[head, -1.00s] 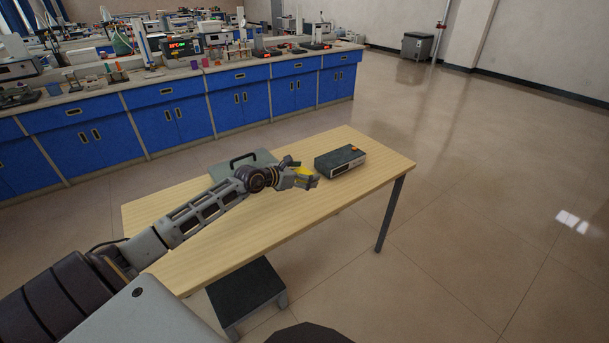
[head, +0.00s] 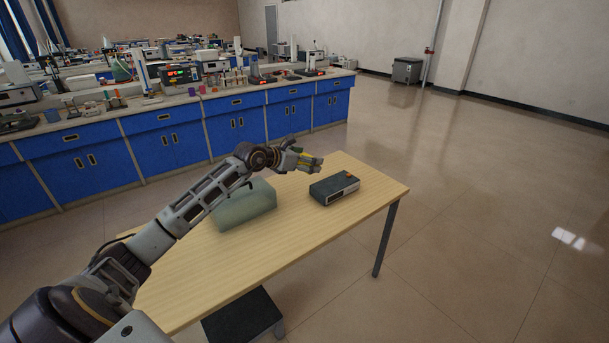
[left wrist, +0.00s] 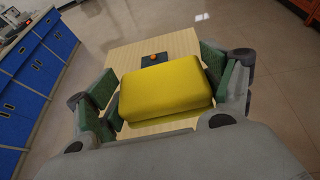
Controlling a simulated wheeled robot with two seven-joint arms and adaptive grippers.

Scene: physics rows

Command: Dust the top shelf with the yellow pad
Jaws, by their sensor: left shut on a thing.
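The yellow pad (left wrist: 165,85) fills the middle of the left wrist view, between the green-lined fingers of my left gripper (left wrist: 160,92). In the head view my left gripper (head: 312,164) is raised over the far side of the wooden table, and only a sliver of yellow shows in it. The gripper is shut on the pad and holds it clear of the tabletop. I cannot make out the top shelf in these views. My right gripper is not in view.
The wooden table (head: 270,237) bears a grey-green case (head: 246,207) and a dark box with an orange top part (head: 334,189). A dark low stool (head: 242,318) stands below. Blue lab cabinets (head: 169,134) line the back. The floor at right is clear.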

